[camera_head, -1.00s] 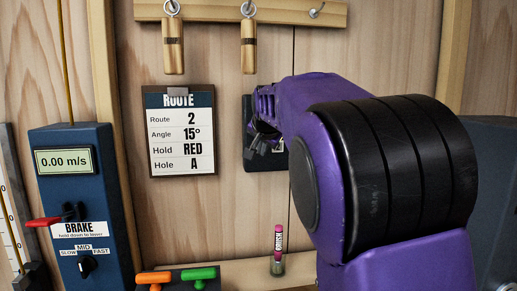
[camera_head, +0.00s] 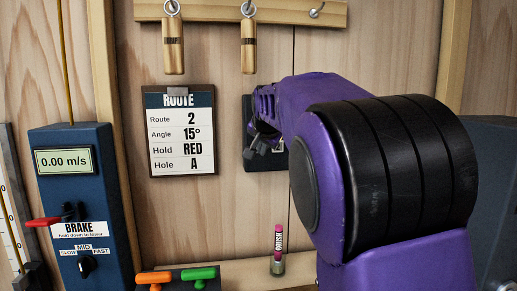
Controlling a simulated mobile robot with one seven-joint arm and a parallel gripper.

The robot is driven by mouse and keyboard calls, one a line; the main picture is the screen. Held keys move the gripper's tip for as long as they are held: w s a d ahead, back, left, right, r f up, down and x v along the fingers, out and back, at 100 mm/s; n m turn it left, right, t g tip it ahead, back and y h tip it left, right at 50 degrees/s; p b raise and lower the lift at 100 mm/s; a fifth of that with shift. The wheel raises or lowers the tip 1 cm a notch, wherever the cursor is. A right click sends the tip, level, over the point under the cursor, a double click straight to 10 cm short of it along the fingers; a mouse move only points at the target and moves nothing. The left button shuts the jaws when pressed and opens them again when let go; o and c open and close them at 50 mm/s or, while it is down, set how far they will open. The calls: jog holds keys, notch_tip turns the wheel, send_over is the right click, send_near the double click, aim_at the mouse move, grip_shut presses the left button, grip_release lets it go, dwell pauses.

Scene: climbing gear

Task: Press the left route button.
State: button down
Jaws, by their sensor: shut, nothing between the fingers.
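A dark panel (camera_head: 266,163) is mounted on the wooden wall right of the route card. My arm covers most of it, and no route button can be made out on it. My gripper (camera_head: 256,148) is at the panel's left part, with its fingers shut and empty. I cannot tell whether the fingertips touch the panel. The route card (camera_head: 182,132) reads Route 2, Angle 15°, Hold RED, Hole A.
A blue brake box (camera_head: 80,215) with a red lever (camera_head: 43,222) stands at left. Wooden pieces (camera_head: 173,48) hang from a rail above. An orange handle (camera_head: 154,278), a green handle (camera_head: 199,273) and a pink marker (camera_head: 278,242) are below.

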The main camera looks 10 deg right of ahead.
jog(key=shift+w, duration=0.1)
jog(key=shift+w+p, duration=0.35)
jog(key=shift+w+p, duration=0.3)
jog(key=shift+w, duration=0.05)
dwell(0.8)
dwell(0.3)
jog(key=shift+s+b, duration=0.6)
jog(key=shift+s, duration=0.15)
jog(key=s+b, duration=0.3)
jog(key=s, duration=0.2)
jog(key=shift+b, duration=0.3)
